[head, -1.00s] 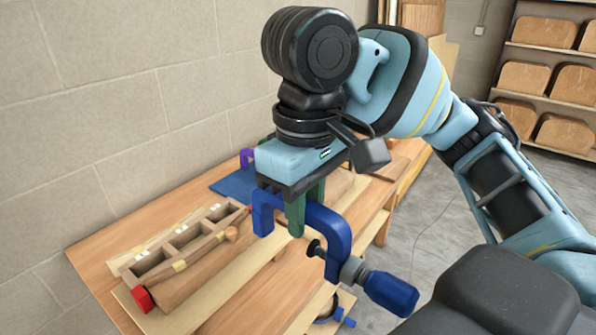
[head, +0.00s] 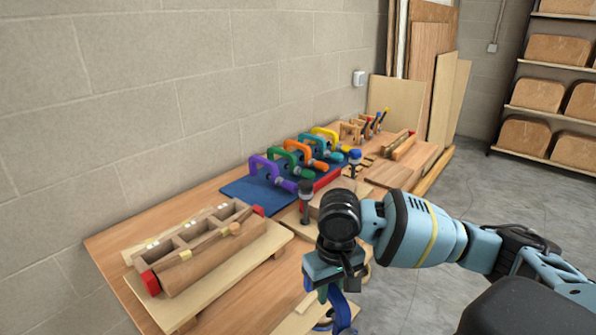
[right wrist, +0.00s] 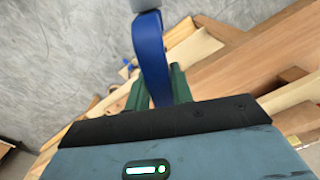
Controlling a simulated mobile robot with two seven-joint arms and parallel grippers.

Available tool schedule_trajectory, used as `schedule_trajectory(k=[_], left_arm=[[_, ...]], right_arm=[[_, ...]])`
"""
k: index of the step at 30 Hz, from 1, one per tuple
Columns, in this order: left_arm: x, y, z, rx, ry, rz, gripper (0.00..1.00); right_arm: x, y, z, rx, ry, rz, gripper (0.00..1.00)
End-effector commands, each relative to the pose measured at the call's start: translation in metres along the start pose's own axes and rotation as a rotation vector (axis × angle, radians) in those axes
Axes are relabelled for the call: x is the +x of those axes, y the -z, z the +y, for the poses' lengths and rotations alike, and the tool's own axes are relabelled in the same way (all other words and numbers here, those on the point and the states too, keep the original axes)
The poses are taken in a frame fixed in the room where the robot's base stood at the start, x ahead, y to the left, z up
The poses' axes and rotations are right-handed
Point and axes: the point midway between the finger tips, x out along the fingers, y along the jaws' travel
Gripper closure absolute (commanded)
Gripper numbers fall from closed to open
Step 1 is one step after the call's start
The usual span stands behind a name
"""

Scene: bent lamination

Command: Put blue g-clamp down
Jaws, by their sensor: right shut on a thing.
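My right gripper (head: 324,292), with green fingers, is shut on the blue g-clamp (head: 344,312). In the head view the clamp hangs below the gripper near the bench's front edge, and its lower part is cut off by the picture's bottom. In the right wrist view the blue curved frame (right wrist: 151,55) of the clamp rises from between the green fingers (right wrist: 158,92), with a grey part at the top edge. I cannot tell whether the clamp touches anything below. My left gripper is not in view.
The wooden bench (head: 215,195) runs along the block wall. A bent wooden form (head: 205,245) lies on its near left. A blue mat (head: 255,193) holds a row of clamps, including a purple one (head: 268,172). A dark upright clamp (head: 305,203) stands in the middle.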

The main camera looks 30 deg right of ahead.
Motion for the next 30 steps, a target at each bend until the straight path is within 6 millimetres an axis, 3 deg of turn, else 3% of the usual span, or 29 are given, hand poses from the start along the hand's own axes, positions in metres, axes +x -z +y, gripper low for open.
schedule_trajectory(k=[1,5,9,13,18,30], left_arm=[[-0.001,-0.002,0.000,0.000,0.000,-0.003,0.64],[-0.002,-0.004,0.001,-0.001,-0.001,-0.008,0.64],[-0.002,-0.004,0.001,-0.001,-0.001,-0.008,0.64],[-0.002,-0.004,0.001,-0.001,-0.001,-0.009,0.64],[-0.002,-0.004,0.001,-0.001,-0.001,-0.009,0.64],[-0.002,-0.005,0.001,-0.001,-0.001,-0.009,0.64]], right_arm=[[0.020,-0.004,0.004,0.007,-0.003,-0.008,0.97],[0.066,-0.014,0.004,0.003,-0.011,-0.008,0.97],[0.106,-0.029,-0.025,-0.035,-0.012,-0.005,0.97],[0.118,-0.035,-0.051,-0.062,-0.015,0.000,0.97],[0.123,-0.040,-0.067,-0.075,-0.019,0.004,0.97],[0.124,-0.040,-0.069,-0.077,-0.020,0.004,0.97]])
